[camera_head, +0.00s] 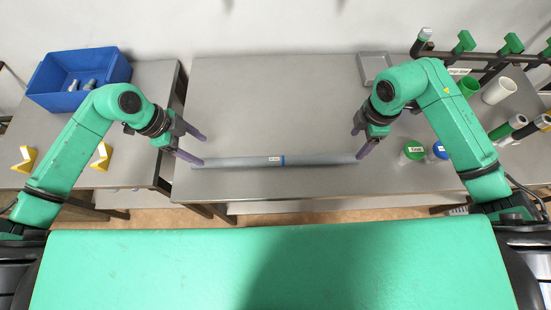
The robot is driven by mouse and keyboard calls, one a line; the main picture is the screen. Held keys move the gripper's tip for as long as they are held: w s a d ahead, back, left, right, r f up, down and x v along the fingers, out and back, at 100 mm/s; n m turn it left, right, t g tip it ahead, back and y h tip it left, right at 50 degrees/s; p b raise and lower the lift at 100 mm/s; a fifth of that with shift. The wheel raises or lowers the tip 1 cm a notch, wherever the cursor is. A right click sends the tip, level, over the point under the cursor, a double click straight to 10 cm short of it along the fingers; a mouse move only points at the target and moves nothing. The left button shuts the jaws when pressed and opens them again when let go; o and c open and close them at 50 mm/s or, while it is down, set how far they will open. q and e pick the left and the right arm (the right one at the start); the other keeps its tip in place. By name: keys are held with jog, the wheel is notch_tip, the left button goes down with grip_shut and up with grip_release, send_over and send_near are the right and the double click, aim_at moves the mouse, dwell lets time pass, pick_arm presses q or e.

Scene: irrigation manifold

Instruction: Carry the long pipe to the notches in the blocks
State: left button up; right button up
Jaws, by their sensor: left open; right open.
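The long grey pipe (235,161) lies left to right near the front edge of the middle table, with a blue band and a white label at its middle. My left gripper (202,150) is open at the pipe's left end, its lower fingertip close to the pipe. My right gripper (358,145) is open at the right end, one fingertip near the pipe's tip. Whether either finger touches the pipe I cannot tell. Two yellow notched blocks, one left (25,159) and one right (101,157), stand apart on the left table.
A blue bin (76,96) with grey fittings is at the back of the left table. A narrow gap separates the tables. A grey tray (374,66), green valves (464,42), cups (498,91) and lidded jars (414,151) are at right. The middle table behind the pipe is clear.

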aim_at(348, 156)
pick_arm(q)
jog(key=x, duration=0.9)
jog(key=shift+d+f, duration=0.2)
jog(key=shift+f, duration=0.1)
pick_arm(e)
notch_tip(348, 156, down, 10)
jog(key=shift+r, duration=0.2)
jog(key=shift+s, duration=0.1)
pick_arm(q)
grip_shut()
pick_arm(e)
grip_shut()
pick_arm(q)
jog(key=shift+r, duration=0.1)
pick_arm(e)
jog(key=shift+r, duration=0.1)
